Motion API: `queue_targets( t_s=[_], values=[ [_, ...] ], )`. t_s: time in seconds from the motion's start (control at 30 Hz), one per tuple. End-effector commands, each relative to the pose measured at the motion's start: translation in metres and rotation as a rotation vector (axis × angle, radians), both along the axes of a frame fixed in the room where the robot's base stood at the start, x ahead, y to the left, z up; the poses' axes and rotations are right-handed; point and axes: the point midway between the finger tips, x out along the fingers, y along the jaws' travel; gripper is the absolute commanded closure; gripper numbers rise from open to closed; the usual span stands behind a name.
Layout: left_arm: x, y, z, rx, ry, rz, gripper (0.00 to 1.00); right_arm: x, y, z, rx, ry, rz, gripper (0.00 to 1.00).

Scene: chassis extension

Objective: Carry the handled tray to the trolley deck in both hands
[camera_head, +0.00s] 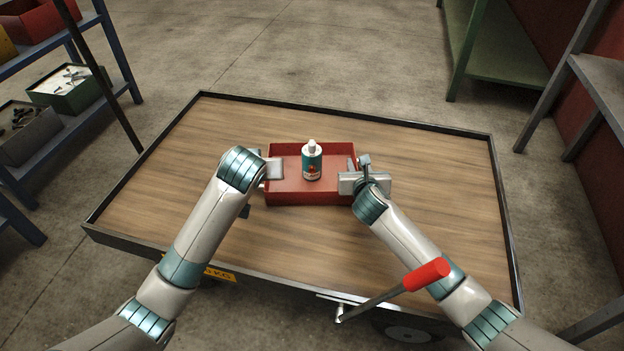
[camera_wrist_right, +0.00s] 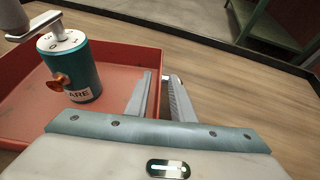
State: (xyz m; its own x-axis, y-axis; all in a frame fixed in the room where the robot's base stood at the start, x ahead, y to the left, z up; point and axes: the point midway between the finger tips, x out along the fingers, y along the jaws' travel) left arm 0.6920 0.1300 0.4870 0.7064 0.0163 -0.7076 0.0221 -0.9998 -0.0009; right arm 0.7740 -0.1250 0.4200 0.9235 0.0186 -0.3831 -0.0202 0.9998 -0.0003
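The red tray (camera_head: 310,196) is over the wooden trolley deck (camera_head: 190,180), near its middle, and looks level. My right gripper (camera_head: 357,168) is at the right end. The handles are not clearly visible.
A dark raised rim (camera_head: 340,117) edges the deck. A lever with a red grip (camera_head: 427,274) stands at the near right, close to my right arm. Shelves with bins (camera_head: 68,88) are at the left, a green bench (camera_head: 495,50) at the back right. The deck around the tray is clear.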

Motion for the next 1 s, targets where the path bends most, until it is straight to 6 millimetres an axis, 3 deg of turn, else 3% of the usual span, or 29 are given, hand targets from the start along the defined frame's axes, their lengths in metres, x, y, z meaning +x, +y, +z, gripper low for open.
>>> queue_targets(
  t_s=[0.27,0.8,1.0],
  values=[
    [0.0,0.0,0.0,0.0,0.0,0.0,0.78,-0.021,-0.001,0.008,0.0,-0.001,0.001,0.78],
    [0.0,0.0,0.0,0.0,0.0,0.0,0.78,-0.096,-0.002,0.039,-0.001,0.0,0.001,0.78],
    [0.0,0.0,0.0,0.0,0.0,0.0,0.78,-0.107,-0.002,0.044,0.0,0.0,0.001,0.78]
  ],
)
